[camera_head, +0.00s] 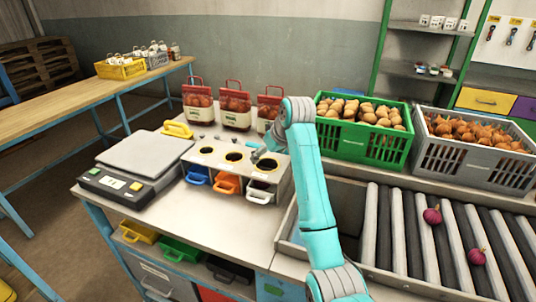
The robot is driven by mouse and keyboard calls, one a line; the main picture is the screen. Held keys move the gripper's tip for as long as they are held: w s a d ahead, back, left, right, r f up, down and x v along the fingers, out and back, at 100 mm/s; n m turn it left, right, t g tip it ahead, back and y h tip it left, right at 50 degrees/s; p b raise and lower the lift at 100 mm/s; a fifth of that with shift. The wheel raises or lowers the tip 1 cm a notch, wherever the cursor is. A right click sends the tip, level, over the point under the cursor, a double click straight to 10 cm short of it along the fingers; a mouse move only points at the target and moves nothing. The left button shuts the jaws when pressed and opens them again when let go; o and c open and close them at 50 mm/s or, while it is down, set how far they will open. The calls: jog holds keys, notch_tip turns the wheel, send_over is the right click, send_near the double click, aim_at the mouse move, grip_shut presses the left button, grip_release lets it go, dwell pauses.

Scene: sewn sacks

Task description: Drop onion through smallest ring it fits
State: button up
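My gripper (257,154) is small and dark, by the stand's back edge between the middle and right rings. Its fingers are too small to read, and I see no onion in it. Two red onions, one upper (432,215) and one lower (476,256), lie on the rollers.
A scale (145,155) stands left of the stand, with a yellow scoop (177,129) behind it. Bagged produce (235,108) stands behind. A green crate (365,143) of potatoes and a grey crate (470,165) of brown onions stand behind the roller conveyor (400,240).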

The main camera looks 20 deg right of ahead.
jog(key=v, duration=0.7)
jog(key=shift+r, duration=0.2)
jog(key=shift+s, duration=0.1)
dwell(0.8)
